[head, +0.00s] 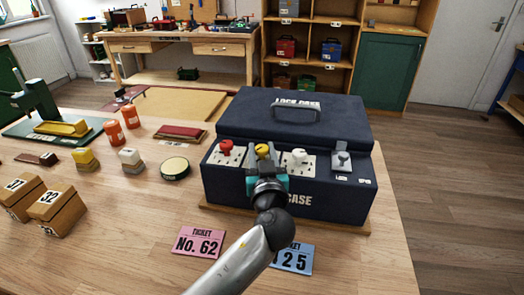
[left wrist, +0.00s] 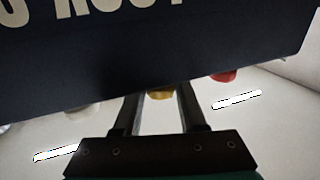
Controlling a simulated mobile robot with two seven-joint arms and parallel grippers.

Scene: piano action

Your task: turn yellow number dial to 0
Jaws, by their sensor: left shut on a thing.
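A dark blue lock case (head: 300,205) stands on the wooden table, with a red dial (head: 227,147), a yellow dial (head: 262,149) and a white dial (head: 299,156) in a row on its ledge. My left gripper (head: 263,160) is at the yellow dial, with its fingers on either side of it. In the left wrist view the yellow dial (left wrist: 160,95) shows between the two fingers (left wrist: 158,110), and the red dial (left wrist: 223,76) is beside them. The gripper is shut on the yellow dial. The dial's number marks are too small to read. My right gripper is not in view.
A metal latch (head: 342,160) sits at the ledge's right end. A pink ticket (head: 198,242) and a blue ticket (head: 293,260) lie before the case.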

